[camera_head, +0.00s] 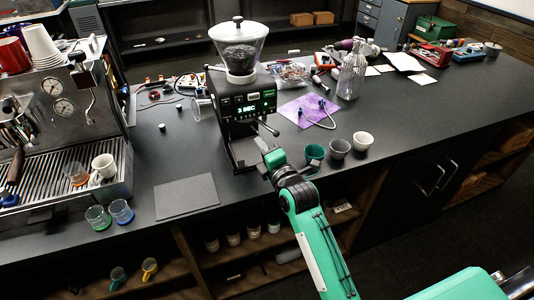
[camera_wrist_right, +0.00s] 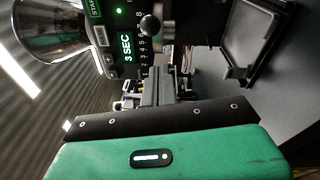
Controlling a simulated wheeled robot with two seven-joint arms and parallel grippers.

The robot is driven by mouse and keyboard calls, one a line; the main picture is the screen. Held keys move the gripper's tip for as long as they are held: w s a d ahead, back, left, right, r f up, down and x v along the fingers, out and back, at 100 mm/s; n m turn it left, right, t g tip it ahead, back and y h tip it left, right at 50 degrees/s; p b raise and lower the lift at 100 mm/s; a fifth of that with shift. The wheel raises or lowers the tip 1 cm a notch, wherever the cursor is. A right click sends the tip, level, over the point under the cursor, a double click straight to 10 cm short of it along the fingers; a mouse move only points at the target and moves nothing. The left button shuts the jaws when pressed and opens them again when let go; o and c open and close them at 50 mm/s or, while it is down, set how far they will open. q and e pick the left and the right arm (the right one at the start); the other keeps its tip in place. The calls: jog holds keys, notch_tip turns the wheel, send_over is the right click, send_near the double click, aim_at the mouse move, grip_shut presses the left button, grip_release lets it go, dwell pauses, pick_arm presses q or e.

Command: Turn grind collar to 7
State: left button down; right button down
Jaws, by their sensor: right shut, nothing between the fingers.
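The grinder (camera_head: 247,105) stands on the dark counter, with a clear hopper of dark beans (camera_head: 240,50) on top and a green "3 SEC" display. The display also shows in the right wrist view (camera_wrist_right: 127,48), turned sideways. Beside it there is a column of small white numbers (camera_wrist_right: 143,38), with a black ball knob (camera_wrist_right: 150,25) covering part of it. Which number is set is too small to tell. My right gripper (camera_head: 262,147) is in front of the grinder's lower part, shut and empty; its fingers (camera_wrist_right: 158,82) point at the grinder front. My left gripper is not in view.
An espresso machine (camera_head: 62,105) stands at the left. A dark flat mat (camera_head: 187,196) lies in front of the grinder. Several cups, including a green one (camera_head: 314,153), stand right of my gripper. A purple mat (camera_head: 308,110) with a cable lies behind them.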

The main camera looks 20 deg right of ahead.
aim_at(275, 136)
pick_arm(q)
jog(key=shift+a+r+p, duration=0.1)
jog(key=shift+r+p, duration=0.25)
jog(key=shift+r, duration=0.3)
pick_arm(e)
jog(key=d, duration=0.2)
jog(key=w+d, duration=0.1)
jog(key=shift+r, duration=0.3)
jog(key=shift+d, duration=0.1)
pick_arm(q)
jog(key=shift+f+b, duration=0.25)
jog(key=shift+b, duration=0.05)
pick_arm(e)
jog(key=shift+w+d+r+n+y, duration=0.1)
jog(key=shift+w+d+n+y, duration=0.1)
jog(key=shift+d, duration=0.15)
jog(key=shift+w+d+n+y, duration=0.1)
jog(key=shift+d+y, duration=0.1)
jog(key=shift+d, duration=0.1)
